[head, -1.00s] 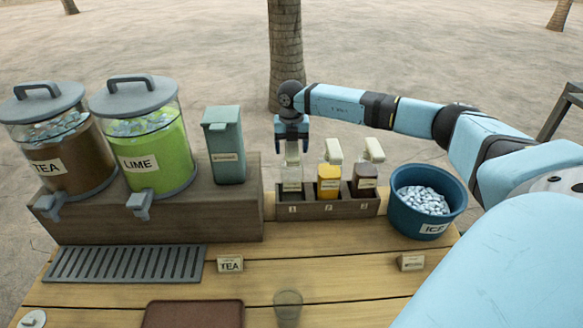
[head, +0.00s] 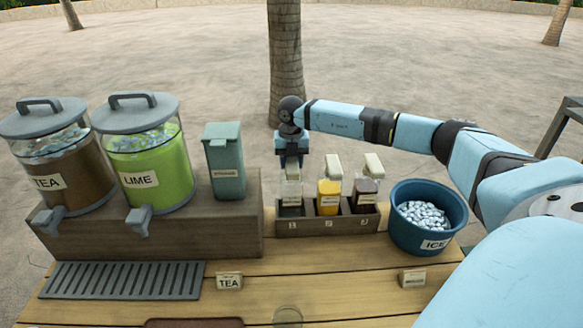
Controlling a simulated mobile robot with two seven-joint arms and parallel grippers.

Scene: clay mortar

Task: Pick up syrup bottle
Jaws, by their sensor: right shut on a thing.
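Three syrup bottles with pale pump tops stand at a dark wooden rack (head: 328,226) with numbered slots. The clear, pale syrup bottle (head: 291,192) is at slot 1, on the left. The yellow syrup bottle (head: 329,196) is in slot 2 and the dark brown one (head: 365,192) is in slot 3. My right gripper (head: 291,165) points down over slot 1 and is shut on the top of the clear bottle, which is upright. The gripper hides its pump. I cannot tell whether its base is clear of the slot floor. My left gripper is out of view.
A blue ice bucket (head: 403,232) stands right of the rack. Tea (head: 75,180) and lime (head: 160,175) dispensers and a green-grey canister (head: 225,165) stand on a wooden riser at left. A glass (head: 287,317) is at the front edge.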

